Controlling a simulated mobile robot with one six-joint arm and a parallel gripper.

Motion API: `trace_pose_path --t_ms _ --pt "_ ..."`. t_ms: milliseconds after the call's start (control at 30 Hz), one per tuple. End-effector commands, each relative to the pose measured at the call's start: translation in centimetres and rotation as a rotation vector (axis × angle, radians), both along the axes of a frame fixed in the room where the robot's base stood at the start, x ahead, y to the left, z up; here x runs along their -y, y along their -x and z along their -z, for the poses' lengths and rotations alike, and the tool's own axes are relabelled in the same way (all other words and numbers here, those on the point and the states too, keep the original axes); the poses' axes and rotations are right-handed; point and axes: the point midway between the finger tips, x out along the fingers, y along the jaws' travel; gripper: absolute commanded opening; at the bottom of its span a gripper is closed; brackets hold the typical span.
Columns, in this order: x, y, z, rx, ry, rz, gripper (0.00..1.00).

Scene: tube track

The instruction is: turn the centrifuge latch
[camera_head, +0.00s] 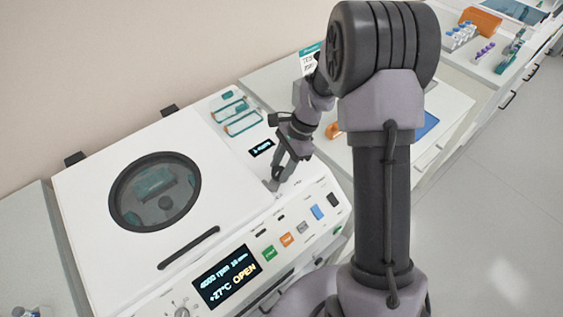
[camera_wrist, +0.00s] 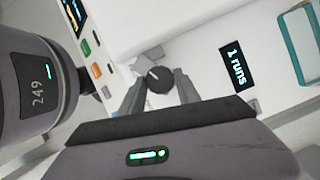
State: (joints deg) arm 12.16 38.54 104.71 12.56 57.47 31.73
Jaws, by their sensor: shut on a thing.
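The centrifuge (camera_head: 75,200) is a white machine with its lid down, a round dark-rimmed window (camera_head: 155,192) and a dark handle bar on the lid's front. Its display (camera_head: 227,277) reads 4000 rpm and +27°C, with OPEN in yellow. The latch is a round dark knob (camera_wrist: 158,78) with a pale mark on its face, in the wrist view. My gripper (camera_wrist: 160,83) is shut on this knob, one finger on each side. In the head view my gripper (camera_head: 279,178) is at the centrifuge's right front top and the knob is hidden there.
A small display (camera_wrist: 236,66) reading "1 runs" sits beside the latch. Coloured buttons (camera_head: 287,239) line the front panel. Teal-framed slots (camera_head: 237,118) are at the top right of the machine. An orange box (camera_head: 482,22) and tube racks (camera_head: 461,35) stand on the far bench.

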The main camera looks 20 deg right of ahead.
Motion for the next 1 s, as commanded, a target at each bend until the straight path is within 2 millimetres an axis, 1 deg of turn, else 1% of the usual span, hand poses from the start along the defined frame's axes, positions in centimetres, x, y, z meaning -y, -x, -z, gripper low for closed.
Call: trace_pose_path --t_ms 33,700,1000 --pt "-0.05 -0.08 -0.41 -0.001 -0.001 -0.039 0.0" --pt "-0.29 -0.51 -0.29 0.0 0.0 -0.676 0.0" --pt "-0.48 -0.62 -0.21 0.0 -0.001 -0.918 0.0"
